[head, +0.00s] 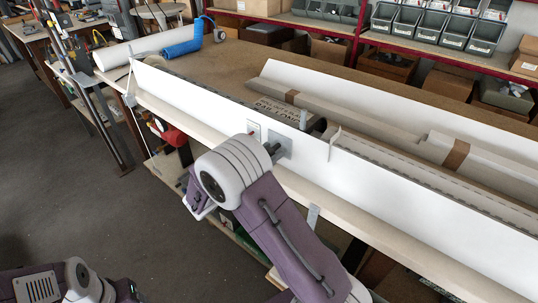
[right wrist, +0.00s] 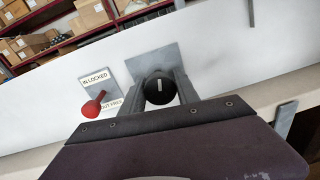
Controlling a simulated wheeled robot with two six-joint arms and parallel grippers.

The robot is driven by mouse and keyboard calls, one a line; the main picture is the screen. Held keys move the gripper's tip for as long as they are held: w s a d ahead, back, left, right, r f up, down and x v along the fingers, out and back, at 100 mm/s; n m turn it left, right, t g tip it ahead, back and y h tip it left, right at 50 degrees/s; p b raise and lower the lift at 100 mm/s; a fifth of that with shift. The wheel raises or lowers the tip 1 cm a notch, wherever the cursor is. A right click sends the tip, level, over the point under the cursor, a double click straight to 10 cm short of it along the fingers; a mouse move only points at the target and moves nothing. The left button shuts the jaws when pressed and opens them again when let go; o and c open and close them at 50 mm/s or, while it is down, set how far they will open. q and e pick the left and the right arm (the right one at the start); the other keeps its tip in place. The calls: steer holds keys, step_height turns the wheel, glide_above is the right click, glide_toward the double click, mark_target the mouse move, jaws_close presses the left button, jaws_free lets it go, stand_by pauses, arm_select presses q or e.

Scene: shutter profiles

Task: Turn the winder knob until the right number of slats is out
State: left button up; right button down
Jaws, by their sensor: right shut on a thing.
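The winder knob (right wrist: 160,90) is black and round with a white mark that stands nearly upright in the right wrist view. It sits at a grey plate (right wrist: 155,58) on a long white board (head: 225,103). My right gripper (right wrist: 159,84) is shut on the knob, one grey finger on each side. In the head view my right gripper (head: 272,150) reaches the same plate, and the knob is mostly hidden there. A red lever (right wrist: 94,104) stands left of the knob, by labels reading "IN LOCKED" and "OUT FREE". My left gripper is out of view.
Long cardboard-coloured packages (head: 350,112) lie on the bench (head: 215,65). A blue roll (head: 183,48) and a white roll (head: 130,50) lie at the far end. Shelves with grey bins (head: 430,22) stand behind. The floor at left is clear.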

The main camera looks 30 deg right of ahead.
steer(key=m+b, duration=0.2)
steer(key=m, duration=0.1)
steer(key=shift+f+m, duration=0.15)
steer(key=shift+m, duration=0.15)
steer(key=m+b, duration=0.2)
steer(key=shift+m, duration=0.3)
steer(key=m+b, duration=0.4)
steer(key=b, duration=0.1)
steer(key=m+t+b, duration=0.1)
steer(key=m+b, duration=0.3)
steer(key=b, duration=0.2)
steer(key=shift+f+m+y+b, duration=0.1)
steer(key=shift+m+y+b, duration=0.2)
steer(key=shift+m+y, duration=0.1)
steer(key=shift+r+m+b, duration=0.25)
steer(key=shift+m+b, duration=0.55)
steer(key=shift+b, duration=0.25)
steer(key=c, duration=0.9)
jaws_free()
steer(key=shift+a, duration=0.1)
